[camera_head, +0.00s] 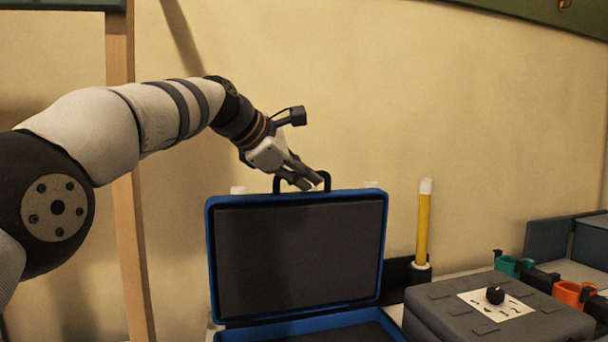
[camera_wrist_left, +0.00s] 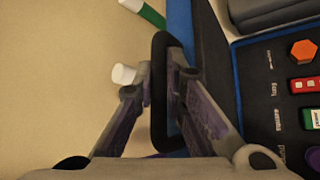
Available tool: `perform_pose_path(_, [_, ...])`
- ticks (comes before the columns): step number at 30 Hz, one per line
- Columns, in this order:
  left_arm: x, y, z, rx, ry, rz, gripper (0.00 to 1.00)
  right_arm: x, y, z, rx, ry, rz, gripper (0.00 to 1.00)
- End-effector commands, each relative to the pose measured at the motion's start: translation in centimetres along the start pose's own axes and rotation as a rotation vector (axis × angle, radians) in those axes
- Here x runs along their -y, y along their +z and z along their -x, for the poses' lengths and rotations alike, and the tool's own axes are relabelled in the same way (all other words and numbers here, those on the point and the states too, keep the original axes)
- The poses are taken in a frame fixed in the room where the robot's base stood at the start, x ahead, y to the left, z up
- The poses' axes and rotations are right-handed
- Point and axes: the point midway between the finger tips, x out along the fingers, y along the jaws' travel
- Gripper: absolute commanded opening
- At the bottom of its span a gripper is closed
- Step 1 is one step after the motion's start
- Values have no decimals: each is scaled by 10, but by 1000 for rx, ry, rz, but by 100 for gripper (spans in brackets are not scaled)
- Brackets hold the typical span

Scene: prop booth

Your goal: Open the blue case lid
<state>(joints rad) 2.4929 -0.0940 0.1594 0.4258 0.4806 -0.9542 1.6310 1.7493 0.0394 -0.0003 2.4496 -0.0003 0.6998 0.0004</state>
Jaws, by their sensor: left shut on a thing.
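The blue case lid (camera_head: 298,250) stands raised and near upright in the head view, its dark grey lining facing me. The blue rim of the case base (camera_head: 300,322) shows below it, mostly cut off by the frame. A black handle (camera_head: 327,181) sits on the lid's top edge. My left gripper (camera_head: 312,184) is shut on this handle. In the left wrist view the handle (camera_wrist_left: 159,95) runs between its two fingers, beside the lid's blue edge (camera_wrist_left: 180,22). My right gripper is not in view.
Orange (camera_head: 573,294) and teal (camera_head: 508,265) holders are at the right. A wooden post (camera_head: 124,220) stands left.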

Motion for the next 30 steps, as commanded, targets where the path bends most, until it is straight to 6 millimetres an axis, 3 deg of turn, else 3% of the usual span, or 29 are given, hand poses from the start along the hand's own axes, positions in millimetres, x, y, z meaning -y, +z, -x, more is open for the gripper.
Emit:
perform_pose_path(5, [6, -7, -7, -11, -18, 6, 0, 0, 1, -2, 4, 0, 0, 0])
perform_pose_path(6, [6, -7, -7, -11, -18, 6, 16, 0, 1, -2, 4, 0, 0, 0])
perform_pose_path(8, [6, -7, -7, -11, -18, 6, 29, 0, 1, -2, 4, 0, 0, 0])
perform_pose_path(9, [6, -7, -7, -11, -19, 6, 31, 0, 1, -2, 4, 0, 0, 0])
perform_pose_path(25, [3, -4, -2, -5, -9, 3, 31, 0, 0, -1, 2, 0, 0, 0])
perform_pose_path(30, [0, -3, 20, -5, -6, 4, 31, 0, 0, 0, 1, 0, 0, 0])
